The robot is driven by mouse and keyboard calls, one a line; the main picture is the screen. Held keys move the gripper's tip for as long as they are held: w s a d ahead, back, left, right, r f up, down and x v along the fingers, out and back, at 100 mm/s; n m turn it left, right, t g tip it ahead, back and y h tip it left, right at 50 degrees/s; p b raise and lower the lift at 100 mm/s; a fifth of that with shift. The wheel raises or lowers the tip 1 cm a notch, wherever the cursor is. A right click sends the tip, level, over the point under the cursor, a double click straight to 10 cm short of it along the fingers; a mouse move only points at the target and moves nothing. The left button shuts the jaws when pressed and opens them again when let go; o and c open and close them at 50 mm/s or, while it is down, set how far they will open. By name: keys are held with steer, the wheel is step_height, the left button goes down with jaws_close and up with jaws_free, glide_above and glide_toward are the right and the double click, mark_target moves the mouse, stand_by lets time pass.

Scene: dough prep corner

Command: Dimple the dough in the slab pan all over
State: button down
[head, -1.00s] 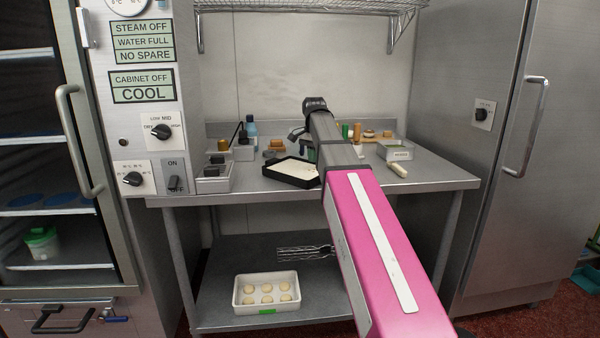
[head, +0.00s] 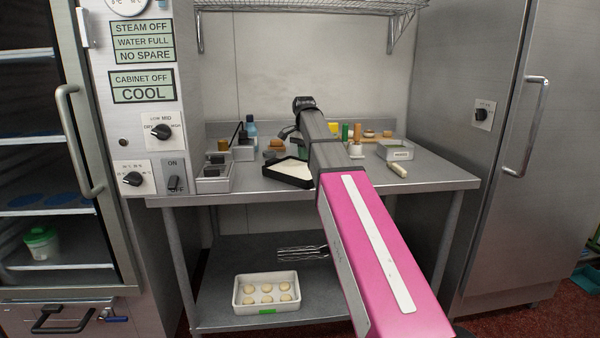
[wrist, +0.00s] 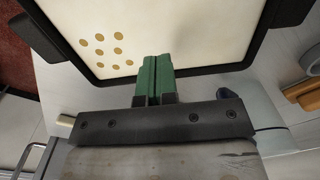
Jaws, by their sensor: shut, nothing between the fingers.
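The black slab pan (head: 287,181) stands on the steel table, with pale dough (head: 288,168) in it; my arm hides its right part. In the wrist view the dough (wrist: 205,35) fills the pan, inside its dark rim (wrist: 258,40). Several round brown dimples (wrist: 100,52) are grouped at the left of the visible dough; the rest of the surface in view looks smooth. My gripper (wrist: 156,60) has green fingers, shut together and empty. Their tips overlap the dough near the pan's lower rim in the wrist view. I cannot tell whether they touch it.
Small containers (head: 213,180) and a blue bottle (head: 251,129) stand left of the pan. A pale metal tin (head: 396,151) and a light-handled tool (head: 398,171) lie to the right. A tray of dough balls (head: 266,304) sits on the lower shelf.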

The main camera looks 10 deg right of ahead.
mark_target(304, 166)
steer(key=shift+f, duration=0.25)
steer(key=shift+f, duration=1.2)
stand_by(0.4)
steer(key=shift+r, duration=1.5)
steer(key=shift+s, duration=0.1)
steer(key=shift+s+a, duration=0.2)
steer(key=shift+s, duration=2.15)
steer(key=shift+s+a, duration=0.15)
steer(key=shift+s, duration=2.2)
